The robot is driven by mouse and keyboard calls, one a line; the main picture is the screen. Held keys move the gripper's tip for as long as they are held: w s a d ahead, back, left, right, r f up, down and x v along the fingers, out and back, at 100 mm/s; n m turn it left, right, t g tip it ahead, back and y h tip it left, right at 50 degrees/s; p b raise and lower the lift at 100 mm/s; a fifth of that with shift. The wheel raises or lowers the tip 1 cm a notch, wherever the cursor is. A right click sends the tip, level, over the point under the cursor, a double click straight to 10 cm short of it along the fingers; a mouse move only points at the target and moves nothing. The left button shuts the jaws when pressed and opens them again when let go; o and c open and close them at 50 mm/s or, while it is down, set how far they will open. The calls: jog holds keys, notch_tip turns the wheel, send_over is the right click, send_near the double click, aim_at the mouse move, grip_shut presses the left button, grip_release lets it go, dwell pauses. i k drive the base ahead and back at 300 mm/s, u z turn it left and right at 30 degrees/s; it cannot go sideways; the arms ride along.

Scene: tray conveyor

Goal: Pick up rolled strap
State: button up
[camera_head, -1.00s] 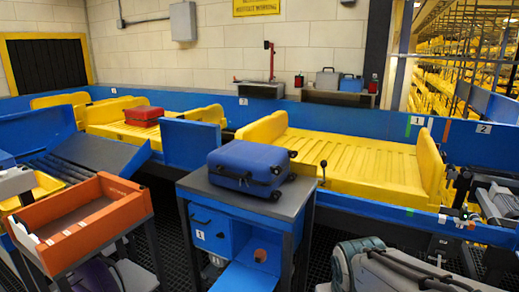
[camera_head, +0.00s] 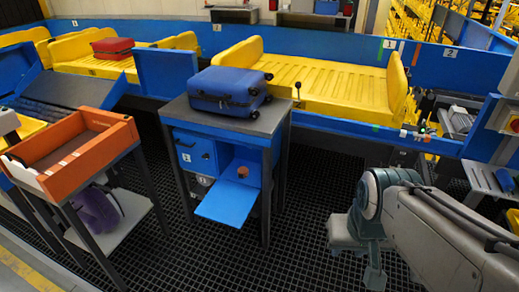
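A small brown-orange round thing (camera_head: 242,172), which looks like the rolled strap, sits in the open lower compartment of a blue cabinet (camera_head: 193,152). A blue flap (camera_head: 229,205) sticks out below it. It is too small to make out its coils. My arm reaches in from the lower right. Its end, my gripper (camera_head: 357,254), hangs over the dark floor, to the right of the cabinet and apart from it. I see no strap at it. The fingers are not clear enough to show whether they are open or shut.
A blue suitcase (camera_head: 228,91) lies on the grey top (camera_head: 265,124) above the compartment. An orange tray (camera_head: 107,159) stands on a table at left. Behind are yellow conveyor trays (camera_head: 330,84), one with a red suitcase (camera_head: 113,47). Grating floor (camera_head: 310,190) lies free between cabinet and gripper.

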aim_at(242, 171)
jog(key=z, duration=0.4)
jog(key=k, duration=0.95)
jog(key=u, duration=0.3)
jog(key=i, duration=0.6)
jog(key=u, duration=0.85)
jog(key=i, duration=1)
jog(key=z, duration=0.35)
